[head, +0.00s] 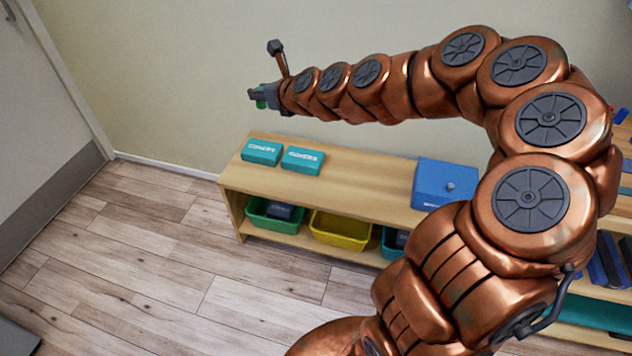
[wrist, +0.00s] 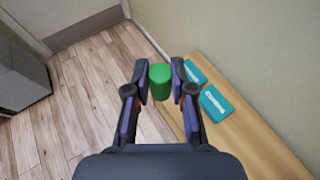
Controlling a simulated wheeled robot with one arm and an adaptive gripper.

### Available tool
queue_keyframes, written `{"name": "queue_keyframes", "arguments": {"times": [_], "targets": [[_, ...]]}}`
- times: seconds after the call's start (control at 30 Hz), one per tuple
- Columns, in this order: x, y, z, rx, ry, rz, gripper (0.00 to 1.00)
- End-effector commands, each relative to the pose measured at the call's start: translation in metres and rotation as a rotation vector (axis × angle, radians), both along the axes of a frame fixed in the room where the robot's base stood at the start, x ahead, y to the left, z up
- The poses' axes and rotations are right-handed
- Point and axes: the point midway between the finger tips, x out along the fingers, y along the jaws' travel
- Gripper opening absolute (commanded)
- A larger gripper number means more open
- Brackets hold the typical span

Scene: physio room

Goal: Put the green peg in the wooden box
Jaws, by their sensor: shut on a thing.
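The green peg (wrist: 160,80) is a short green cylinder. My gripper (wrist: 160,82) is shut on it, with one finger on each side in the wrist view. No wooden box can be made out in either view.
A low wooden bench (head: 340,185) stands along the wall. Two teal boxes (head: 261,152) (head: 303,160) and a blue box (head: 445,183) are on it. A green bin (head: 262,220) and a yellow bin (head: 340,232) sit below. A grey cabinet (wrist: 20,80) stands left.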

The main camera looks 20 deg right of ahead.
Motion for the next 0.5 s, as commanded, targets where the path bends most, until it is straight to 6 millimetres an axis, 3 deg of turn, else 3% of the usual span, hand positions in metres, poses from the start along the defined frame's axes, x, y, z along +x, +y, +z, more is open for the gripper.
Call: {"name": "queue_keyframes", "arguments": {"times": [0.03, 0.5], "targets": [[0.000, 0.000, -0.023, 0.000, 0.000, 0.000, 0.05], [0.000, 0.000, -0.122, 0.000, 0.000, 0.000, 0.05]]}}
